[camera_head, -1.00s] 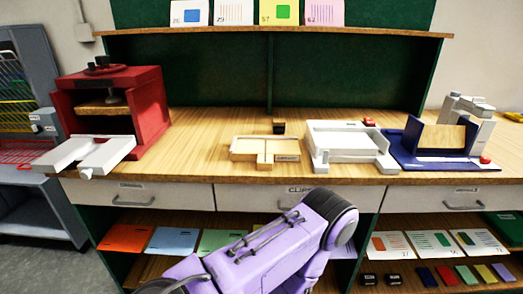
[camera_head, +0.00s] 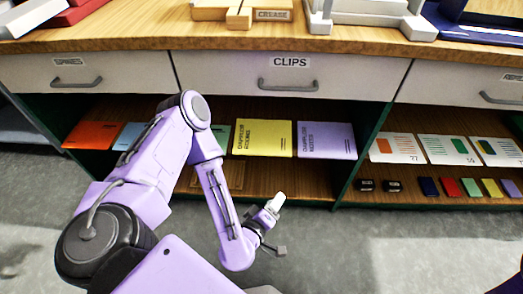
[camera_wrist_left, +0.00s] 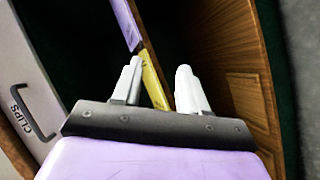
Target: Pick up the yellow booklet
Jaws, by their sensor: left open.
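The yellow booklet (camera_head: 263,138) lies on the shelf under the clips drawer, between a green booklet and a purple booklet (camera_head: 326,140). My left gripper (camera_head: 276,205) is in front of the shelf, below and slightly right of the yellow booklet, apart from it. In the left wrist view my left gripper (camera_wrist_left: 158,70) is open, its two white fingers apart. The yellow booklet (camera_wrist_left: 155,82) shows beyond and between them as a narrow, nearly edge-on strip. Part of it is hidden by the left finger. My right gripper is not in view.
Orange (camera_head: 92,134) and blue (camera_head: 128,136) booklets lie further left, partly behind my arm. The clips drawer (camera_head: 288,75) and table edge overhang the shelf. A green upright panel (camera_head: 362,150) bounds it on the right. The floor in front is clear.

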